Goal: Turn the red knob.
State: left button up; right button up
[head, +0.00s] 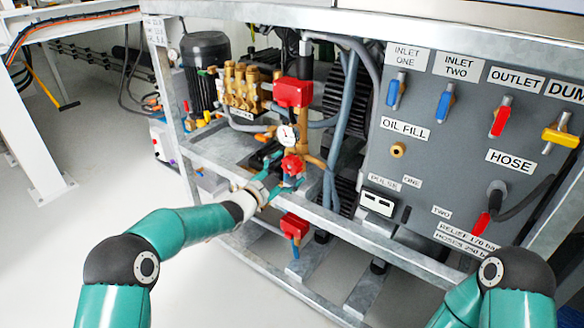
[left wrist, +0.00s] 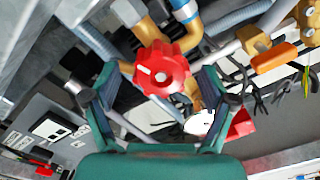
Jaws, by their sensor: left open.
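The red knob (head: 292,165) is a lobed handwheel on the brass pipework, just below a round pressure gauge (head: 287,136) in the head view. In the left wrist view the red knob (left wrist: 161,68) sits between and slightly beyond the two fingers. My left gripper (head: 281,171) is open, with its teal fingers reaching to the knob, one on each side. In the left wrist view my left gripper (left wrist: 162,85) shows a gap between each finger and the knob. My right gripper is out of view; only part of the right arm shows at the lower right.
A red box (head: 293,92) sits above the gauge, and another red box (head: 294,226) hangs below the frame rail (head: 330,215). A grey panel (head: 420,160) with labelled valve levers stands at the right. Brass pump parts (head: 243,85) are behind left. The floor at left is clear.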

pick_arm(q)
jog(key=shift+x, duration=1.1)
jog(key=c, duration=1.2)
jog(key=shift+o, duration=0.2)
jog(key=shift+r+n+p, duration=0.15)
jog(key=shift+n+p, duration=0.65)
jog(key=shift+n, duration=0.3)
jog(key=o, duration=1.2)
jog(key=shift+c, duration=0.2)
